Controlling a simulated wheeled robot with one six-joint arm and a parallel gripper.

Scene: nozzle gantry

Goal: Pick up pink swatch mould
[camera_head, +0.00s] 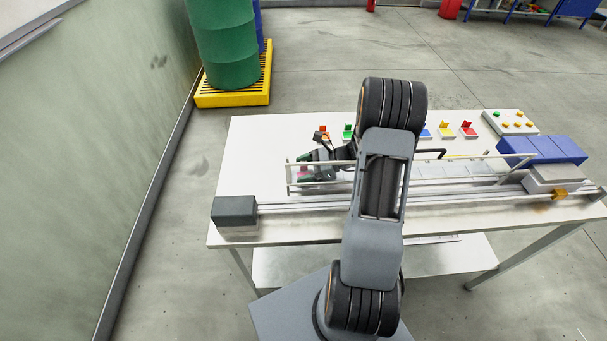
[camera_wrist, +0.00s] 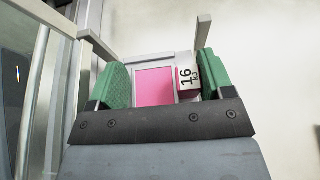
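The pink swatch mould (camera_wrist: 154,87) shows in the wrist view as a pale block with a pink face and a white tab marked "16" at its right. My gripper (camera_wrist: 160,82) has its two green fingers on either side of the mould, close to both sides. I cannot tell whether the fingers press on it. In the head view my gripper (camera_head: 319,165) is low over the left end of the railed track (camera_head: 400,180), and a bit of pink (camera_head: 304,170) shows beside it. My arm hides part of the track.
Small coloured stands, including a red one (camera_head: 468,129) and a yellow one (camera_head: 446,130), line the table's (camera_head: 260,150) back. A blue block (camera_head: 542,150) and a button panel (camera_head: 510,123) are at the right. A dark grey box (camera_head: 234,211) sits front left. A rail runs beside the mould.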

